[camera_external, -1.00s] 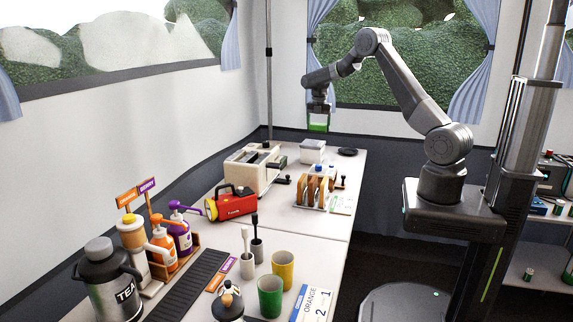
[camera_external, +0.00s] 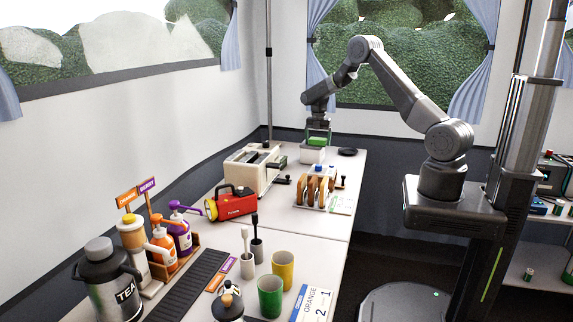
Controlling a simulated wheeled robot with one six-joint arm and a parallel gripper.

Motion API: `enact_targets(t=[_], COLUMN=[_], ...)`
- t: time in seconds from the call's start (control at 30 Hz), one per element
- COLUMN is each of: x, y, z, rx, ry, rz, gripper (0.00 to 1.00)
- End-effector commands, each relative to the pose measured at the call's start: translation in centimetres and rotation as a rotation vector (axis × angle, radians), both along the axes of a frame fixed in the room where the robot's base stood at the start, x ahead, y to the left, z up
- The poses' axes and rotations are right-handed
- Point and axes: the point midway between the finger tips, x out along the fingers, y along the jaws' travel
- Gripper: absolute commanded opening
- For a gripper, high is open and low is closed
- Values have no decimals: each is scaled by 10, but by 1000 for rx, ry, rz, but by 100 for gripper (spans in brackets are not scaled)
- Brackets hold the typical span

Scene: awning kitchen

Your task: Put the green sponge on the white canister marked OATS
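The green sponge (camera_external: 317,141) is between the fingers of my gripper (camera_external: 318,138) at the far end of the counter. My gripper points down and is shut on it. The white canister (camera_external: 311,157) stands directly below, and the sponge covers part of its top in this view. I cannot tell whether the sponge touches the lid. The OATS marking is too small or turned away to read.
A black round dish (camera_external: 348,151) lies to the right of the canister. A cream toaster (camera_external: 255,168) stands to the left, and a wooden rack (camera_external: 318,190) in front. A red flashlight (camera_external: 232,205), cups and pump bottles fill the nearer counter.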

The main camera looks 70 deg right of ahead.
Motion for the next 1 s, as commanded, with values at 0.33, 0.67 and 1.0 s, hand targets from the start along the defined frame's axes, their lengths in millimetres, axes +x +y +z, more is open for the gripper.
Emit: enact_targets(t=[0.33,0.67,1.0], x=[0,1,0], y=[0,-1,0], z=[2,50,112], rx=[0,-3,-1], ry=[0,-4,-1], rz=[0,0,0], gripper=[98,98,98])
